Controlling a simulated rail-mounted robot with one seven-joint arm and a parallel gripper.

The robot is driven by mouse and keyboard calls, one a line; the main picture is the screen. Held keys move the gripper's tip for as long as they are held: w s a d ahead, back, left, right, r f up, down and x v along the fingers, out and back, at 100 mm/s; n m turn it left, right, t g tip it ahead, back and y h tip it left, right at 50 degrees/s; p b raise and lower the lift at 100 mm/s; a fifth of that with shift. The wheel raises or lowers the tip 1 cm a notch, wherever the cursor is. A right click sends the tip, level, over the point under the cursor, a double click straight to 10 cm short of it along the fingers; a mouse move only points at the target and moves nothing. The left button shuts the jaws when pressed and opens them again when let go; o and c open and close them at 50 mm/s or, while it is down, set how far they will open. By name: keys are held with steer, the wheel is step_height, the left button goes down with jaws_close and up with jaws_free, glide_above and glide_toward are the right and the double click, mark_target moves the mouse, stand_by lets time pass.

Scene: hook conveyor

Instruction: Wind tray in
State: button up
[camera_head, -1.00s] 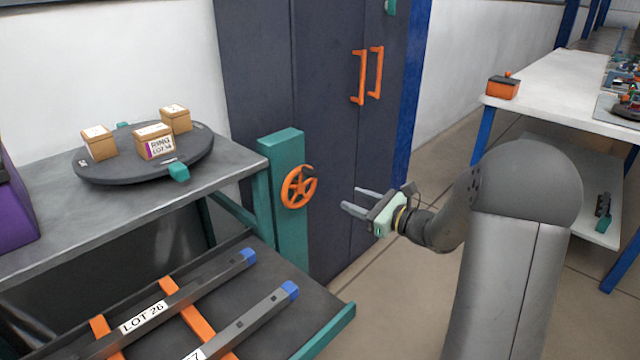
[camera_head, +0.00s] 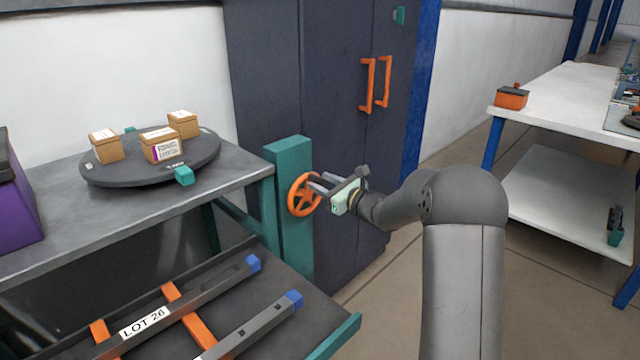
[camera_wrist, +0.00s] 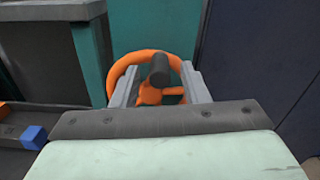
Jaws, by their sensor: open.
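An orange handwheel (camera_head: 301,196) with a dark knob is mounted on a teal post (camera_head: 290,160). My gripper (camera_head: 318,183) is at the wheel, with its jaws open. In the wrist view the dark knob (camera_wrist: 159,70) stands between my two fingers (camera_wrist: 160,88), with the orange wheel rim (camera_wrist: 118,72) behind. I cannot tell whether the fingers touch the knob. The dark tray (camera_head: 318,316) is extended low in front of the bench and has a teal front edge (camera_head: 336,338). Dark bars with blue ends and a LOT 26 label (camera_head: 144,321) lie on orange supports in it.
A grey bench (camera_head: 232,170) holds a round dark turntable (camera_head: 108,176) with small boxes. A dark cabinet (camera_head: 330,90) with orange handles stands behind the wheel. A white table (camera_head: 570,100) stands at the right, with clear floor between.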

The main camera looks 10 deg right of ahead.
steer(key=shift+x, duration=0.8)
jaws_close()
